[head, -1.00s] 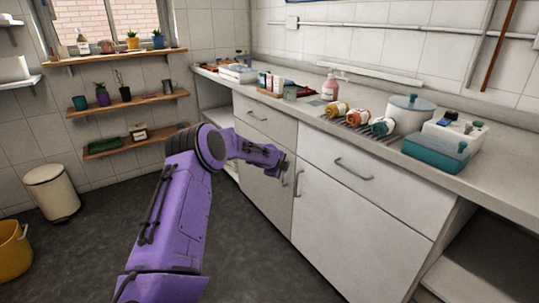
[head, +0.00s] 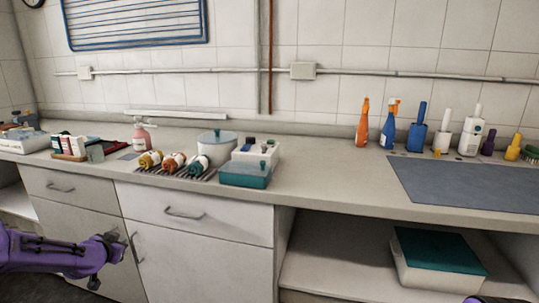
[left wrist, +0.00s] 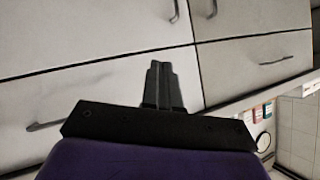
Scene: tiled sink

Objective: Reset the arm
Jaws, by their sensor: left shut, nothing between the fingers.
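My left arm comes in at the lower left of the head view. My left gripper (head: 122,247) is in front of the lower cabinet doors, close to a vertical door handle (head: 134,248); I cannot tell whether it touches the handle. In the left wrist view its two dark fingers (left wrist: 161,72) are pressed together with nothing between them, in front of the pale cabinet fronts (left wrist: 100,90). My right gripper does not show; only a small purple bit of my body shows at the bottom right edge of the head view.
The counter (head: 330,192) runs above the cabinets. It holds several bottles on a rack, a white pot (head: 216,150), a teal box (head: 245,174), spray bottles (head: 388,128) and a grey mat (head: 445,182). A teal-lidded box (head: 435,262) sits on the open shelf at right.

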